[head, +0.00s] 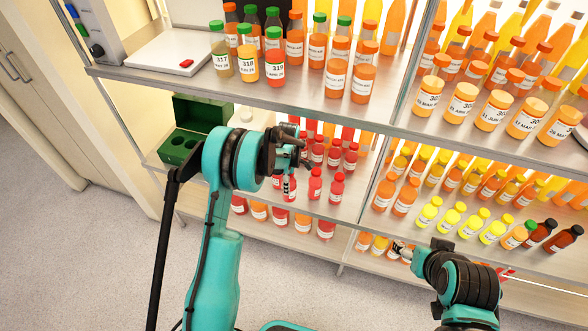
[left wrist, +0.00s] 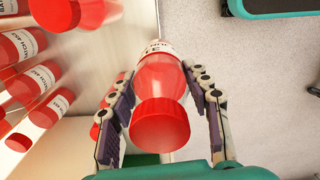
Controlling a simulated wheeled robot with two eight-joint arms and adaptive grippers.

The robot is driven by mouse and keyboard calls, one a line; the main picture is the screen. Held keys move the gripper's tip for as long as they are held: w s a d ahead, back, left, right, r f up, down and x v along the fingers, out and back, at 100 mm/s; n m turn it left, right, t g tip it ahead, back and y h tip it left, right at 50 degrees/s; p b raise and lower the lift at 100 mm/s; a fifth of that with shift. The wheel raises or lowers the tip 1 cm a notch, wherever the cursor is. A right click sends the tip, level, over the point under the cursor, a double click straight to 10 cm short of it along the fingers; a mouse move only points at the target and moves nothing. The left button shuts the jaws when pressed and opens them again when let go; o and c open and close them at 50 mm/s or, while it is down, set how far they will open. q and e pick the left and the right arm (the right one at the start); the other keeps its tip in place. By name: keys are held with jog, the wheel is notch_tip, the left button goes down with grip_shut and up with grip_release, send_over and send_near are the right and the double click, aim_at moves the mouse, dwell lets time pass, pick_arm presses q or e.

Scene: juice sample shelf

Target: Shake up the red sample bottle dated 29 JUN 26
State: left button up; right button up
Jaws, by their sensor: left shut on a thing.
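My left gripper (head: 288,178) is at the front of the middle shelf's red bottles. In the left wrist view its two fingers (left wrist: 160,105) are shut on a red bottle (left wrist: 160,85), one on each side. The bottle's red cap faces the camera. Its white label is mostly hidden, so its date cannot be read. In the head view the held bottle (head: 289,194) shows partly below the gripper. Other red bottles (head: 315,183) stand beside and behind it. My right gripper (head: 400,251) is at the lower shelf's front, too small and covered to tell its state.
Dense rows of orange and yellow bottles (head: 492,110) fill the right shelves. The floor (head: 70,250) in front is clear.

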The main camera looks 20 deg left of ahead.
pick_arm(q)
jog(key=s+r+p, duration=0.3)
jog(key=s+r, duration=0.1)
jog(key=s, duration=0.7)
jog(key=shift+a, duration=0.2)
jog(key=s+d+r+m+b, duration=0.2)
jog(key=m, duration=0.7)
jog(key=s+d+r+m+b, duration=0.1)
jog(key=s+r+m+b, duration=0.1)
jog(key=m, duration=0.8)
jog(key=shift+s+d+r, duration=0.35)
jog(key=shift+s+r, duration=0.1)
jog(key=shift+s, duration=0.2)
